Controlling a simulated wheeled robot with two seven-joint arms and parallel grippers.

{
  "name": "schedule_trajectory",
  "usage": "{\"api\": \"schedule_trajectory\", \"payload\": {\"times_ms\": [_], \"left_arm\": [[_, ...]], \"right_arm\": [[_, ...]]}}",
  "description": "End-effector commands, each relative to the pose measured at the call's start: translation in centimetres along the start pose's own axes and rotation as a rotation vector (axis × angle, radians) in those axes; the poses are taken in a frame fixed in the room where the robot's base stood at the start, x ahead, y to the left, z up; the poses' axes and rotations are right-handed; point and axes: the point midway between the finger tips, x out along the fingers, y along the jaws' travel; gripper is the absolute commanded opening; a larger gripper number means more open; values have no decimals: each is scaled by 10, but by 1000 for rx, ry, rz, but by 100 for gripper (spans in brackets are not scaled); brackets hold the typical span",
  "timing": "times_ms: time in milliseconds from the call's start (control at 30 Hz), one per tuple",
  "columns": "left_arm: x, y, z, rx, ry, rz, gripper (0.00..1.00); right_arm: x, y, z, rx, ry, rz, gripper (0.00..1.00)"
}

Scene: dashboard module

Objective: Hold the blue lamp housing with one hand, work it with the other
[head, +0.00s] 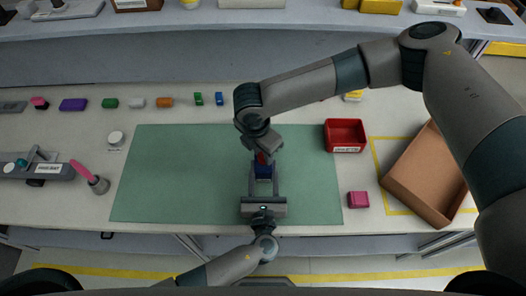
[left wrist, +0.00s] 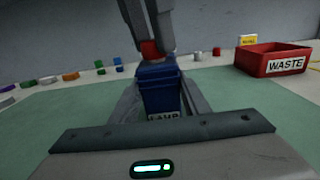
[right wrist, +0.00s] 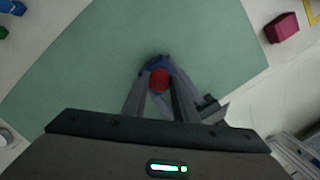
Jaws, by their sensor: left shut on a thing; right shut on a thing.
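The blue lamp housing (head: 263,172) is near the middle of the green mat (head: 170,175), upright, with a "LAMP" label facing the left wrist camera. My left gripper (head: 263,180) is shut on the housing from the front; the housing (left wrist: 160,92) stands between its fingers in the left wrist view. My right gripper (head: 262,155) comes from above and is shut on a red round part (right wrist: 160,80) at the top of the housing. In the left wrist view the red part (left wrist: 150,50) sits right at the housing's top; whether it is seated cannot be told.
A red WASTE bin (head: 345,135) stands right of the mat's back corner. A magenta block (head: 358,199) and a brown box (head: 428,175) are to the right. Several coloured blocks line the back left. A labelled fixture (head: 40,170) and a pink-handled tool (head: 90,178) are left. The mat's left half is clear.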

Motion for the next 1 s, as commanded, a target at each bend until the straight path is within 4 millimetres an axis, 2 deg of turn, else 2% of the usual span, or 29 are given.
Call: {"api": "schedule_trajectory", "payload": {"times_ms": [367, 1000], "left_arm": [[0, 0, -1, 0, 1, 0, 6], [0, 0, -1, 1, 1, 1, 6]], "right_arm": [[-4, 0, 1, 0, 0, 1, 5], [-44, 0, 7, 0, 0, 1, 5]]}}
